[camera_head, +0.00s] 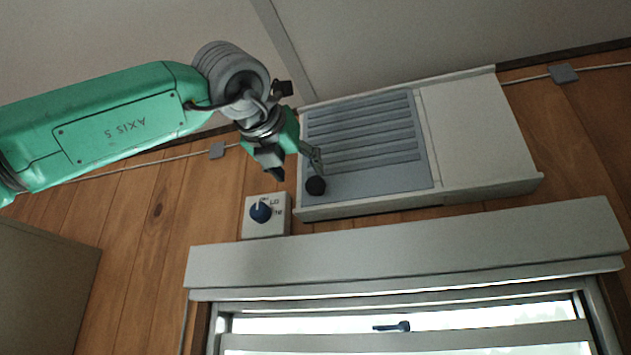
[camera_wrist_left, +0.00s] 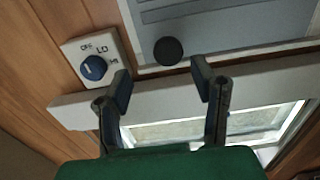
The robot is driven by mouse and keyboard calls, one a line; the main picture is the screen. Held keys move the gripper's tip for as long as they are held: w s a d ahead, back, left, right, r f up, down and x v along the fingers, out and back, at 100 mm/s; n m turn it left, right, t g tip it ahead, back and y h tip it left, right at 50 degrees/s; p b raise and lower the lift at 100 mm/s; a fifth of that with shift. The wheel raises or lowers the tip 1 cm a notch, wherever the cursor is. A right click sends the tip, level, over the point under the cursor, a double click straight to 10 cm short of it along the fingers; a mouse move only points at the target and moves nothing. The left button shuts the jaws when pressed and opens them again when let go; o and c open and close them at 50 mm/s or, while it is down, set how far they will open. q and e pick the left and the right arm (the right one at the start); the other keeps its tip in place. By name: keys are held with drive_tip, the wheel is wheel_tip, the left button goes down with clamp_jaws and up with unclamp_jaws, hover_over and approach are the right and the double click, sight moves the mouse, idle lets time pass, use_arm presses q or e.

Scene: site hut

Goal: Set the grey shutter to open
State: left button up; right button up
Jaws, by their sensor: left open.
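The grey shutter (camera_head: 365,179) is a slatted panel with a round black knob (camera_head: 316,185) at its lower left corner. It sits in the left part of a pale housing (camera_head: 480,135) on the wood wall; a plain pale panel fills the right part. My left gripper (camera_head: 295,166) is open and empty, just beside the knob. In the left wrist view the knob (camera_wrist_left: 168,51) shows beyond and between the open fingertips (camera_wrist_left: 163,80), apart from both. The shutter (camera_wrist_left: 225,35) shows there only in part. My right gripper is not in view.
A switch box with a blue dial (camera_head: 261,212) is on the wall left of the housing, close to my left gripper. Below are a pale ledge (camera_head: 400,250) and a window with a dark handle (camera_head: 391,326). A cabinet (camera_head: 45,290) stands at lower left.

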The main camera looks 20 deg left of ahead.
sight(311, 181)
use_arm(q)
drive_tip(key=w+p, duration=0.1)
drive_tip(key=w, duration=0.4)
drive_tip(key=shift+r+p, duration=0.1)
drive_tip(key=shift+p, duration=0.2)
drive_tip(key=shift+w+d+r, duration=0.1)
drive_tip(key=shift+w+d, duration=0.05)
drive_tip(key=shift+d, duration=0.15)
drive_tip(key=shift+w+d+f+p, duration=0.2)
drive_tip(key=shift+w+d+p, duration=0.1)
drive_tip(key=shift+w+d, duration=0.8)
drive_tip(key=shift+a, duration=0.35)
drive_tip(key=shift+s+a, duration=0.2)
drive_tip(key=shift+a, duration=0.1)
drive_tip(key=c, duration=0.4)
drive_tip(key=shift+a, duration=0.35)
clamp_jaws()
drive_tip(key=shift+d, duration=0.15)
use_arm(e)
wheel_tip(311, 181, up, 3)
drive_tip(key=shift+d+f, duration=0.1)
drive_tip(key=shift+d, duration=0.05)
